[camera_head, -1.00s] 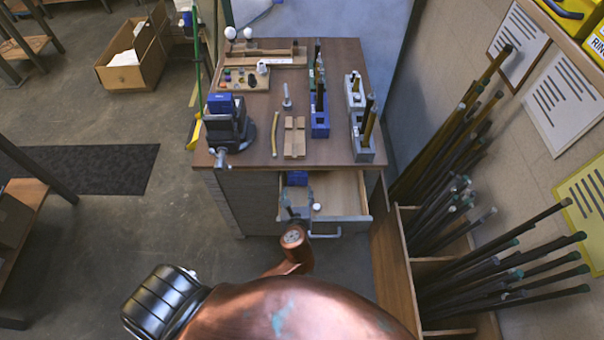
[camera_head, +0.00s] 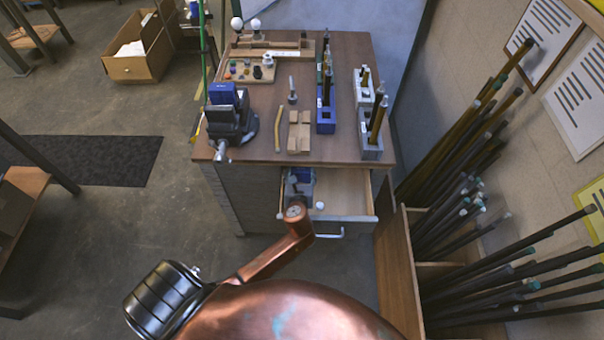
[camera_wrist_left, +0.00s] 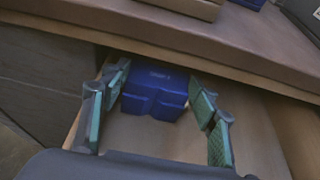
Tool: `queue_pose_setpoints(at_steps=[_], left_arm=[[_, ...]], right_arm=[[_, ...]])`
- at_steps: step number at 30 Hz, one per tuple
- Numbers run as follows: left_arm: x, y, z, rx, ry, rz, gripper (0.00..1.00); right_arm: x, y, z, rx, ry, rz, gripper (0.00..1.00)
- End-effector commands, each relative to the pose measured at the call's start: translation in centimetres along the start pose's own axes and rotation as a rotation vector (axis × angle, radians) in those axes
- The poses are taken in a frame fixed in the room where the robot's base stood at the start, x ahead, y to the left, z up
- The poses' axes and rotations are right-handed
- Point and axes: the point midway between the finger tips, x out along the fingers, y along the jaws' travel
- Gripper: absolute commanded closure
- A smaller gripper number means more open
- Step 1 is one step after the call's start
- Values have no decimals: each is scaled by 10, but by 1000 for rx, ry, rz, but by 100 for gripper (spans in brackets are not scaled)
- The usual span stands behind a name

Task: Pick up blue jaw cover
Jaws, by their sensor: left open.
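A blue jaw cover (camera_wrist_left: 155,90) lies in the open drawer, towards its left side and close under the bench top. In the head view it shows only partly (camera_head: 302,174), behind my left gripper (camera_head: 299,188). My left gripper also shows in the left wrist view (camera_wrist_left: 158,122); it is open, with its green-padded fingers on either side of the cover. A gap shows at the right finger; whether the left finger touches is hard to tell. Another blue piece (camera_head: 222,93) sits on the vise (camera_head: 229,121) on the bench top. My right gripper is not in view.
The drawer (camera_head: 345,190) is pulled out under the bench (camera_head: 266,154), with a small white round thing (camera_head: 319,206) at its front. Blue and grey holders (camera_head: 326,118) stand on the bench. A rack of rods (camera_head: 455,225) stands at the right.

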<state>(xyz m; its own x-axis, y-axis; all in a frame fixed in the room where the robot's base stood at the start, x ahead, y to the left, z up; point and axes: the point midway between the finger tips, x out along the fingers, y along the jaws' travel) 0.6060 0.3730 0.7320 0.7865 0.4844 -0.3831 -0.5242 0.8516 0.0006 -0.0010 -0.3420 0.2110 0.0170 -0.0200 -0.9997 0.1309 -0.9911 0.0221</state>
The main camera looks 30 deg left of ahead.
Motion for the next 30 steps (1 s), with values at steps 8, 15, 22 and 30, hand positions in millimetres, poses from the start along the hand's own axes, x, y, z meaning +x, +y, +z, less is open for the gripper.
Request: queue_pose_setpoints(at_steps=[8, 15, 22, 30], left_arm=[[17, -1, 0, 1, 1, -2, 45], [17, -1, 0, 1, 1, -2, 57], [17, -2, 0, 0, 1, -2, 72], [16, -2, 0, 0, 0, -3, 80]], right_arm=[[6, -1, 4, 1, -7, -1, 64], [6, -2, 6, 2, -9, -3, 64], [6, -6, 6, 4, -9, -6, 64], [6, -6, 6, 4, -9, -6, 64]])
